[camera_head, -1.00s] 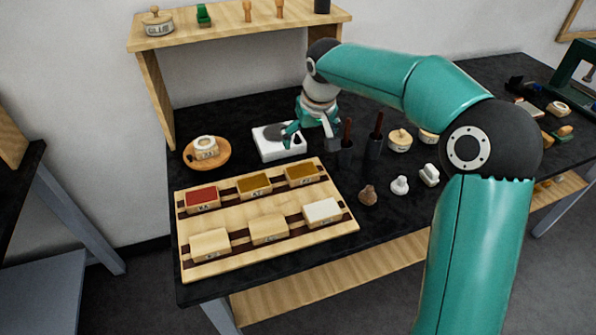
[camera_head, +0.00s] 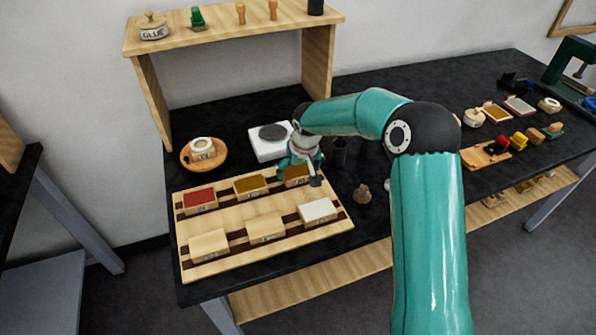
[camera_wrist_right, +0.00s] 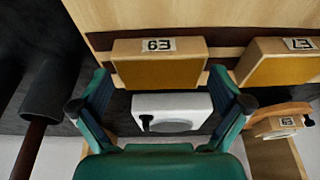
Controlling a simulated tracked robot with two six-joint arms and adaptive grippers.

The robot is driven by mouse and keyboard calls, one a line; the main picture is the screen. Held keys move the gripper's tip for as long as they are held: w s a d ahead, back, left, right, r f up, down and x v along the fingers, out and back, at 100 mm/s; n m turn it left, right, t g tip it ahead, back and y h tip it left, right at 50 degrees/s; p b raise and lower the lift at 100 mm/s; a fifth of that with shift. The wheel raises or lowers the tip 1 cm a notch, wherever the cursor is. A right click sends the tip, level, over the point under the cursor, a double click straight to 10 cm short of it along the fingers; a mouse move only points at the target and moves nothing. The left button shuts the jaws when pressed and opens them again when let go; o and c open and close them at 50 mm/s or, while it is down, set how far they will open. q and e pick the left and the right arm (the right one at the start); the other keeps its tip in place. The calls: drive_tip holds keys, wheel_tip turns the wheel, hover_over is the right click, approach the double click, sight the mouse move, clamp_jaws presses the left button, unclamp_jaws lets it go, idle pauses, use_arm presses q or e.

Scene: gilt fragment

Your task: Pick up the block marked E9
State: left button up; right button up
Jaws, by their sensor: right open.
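The block marked E9 (camera_wrist_right: 158,62) is a pale block with a golden-brown face, near the middle of the right wrist view. Its label looks like E9. In the head view it appears to be the back right block (camera_head: 297,174) on the wooden rack (camera_head: 260,281), partly hidden by my gripper. My right gripper (camera_head: 299,168) is open and empty, just above and behind that block. In the wrist view its fingers (camera_wrist_right: 161,104) are spread to either side, with the block beyond the tips. My left gripper is in neither view.
A similar block (camera_wrist_right: 285,62) sits close beside it. Several other blocks, including a red-topped one (camera_head: 201,200) and a white-topped one (camera_head: 318,211), share the rack. A white scale (camera_head: 263,150) stands behind. A dark cup (camera_head: 340,158) and brown knob (camera_head: 361,194) stand to the right.

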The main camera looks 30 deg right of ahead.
drive_tip(key=shift+w+f, duration=0.15)
drive_tip(key=shift+f, duration=0.3)
drive_tip(key=shift+c, duration=0.2)
drive_tip(key=c, duration=0.8)
drive_tip(key=shift+r, duration=0.15)
drive_tip(key=shift+c, duration=0.2)
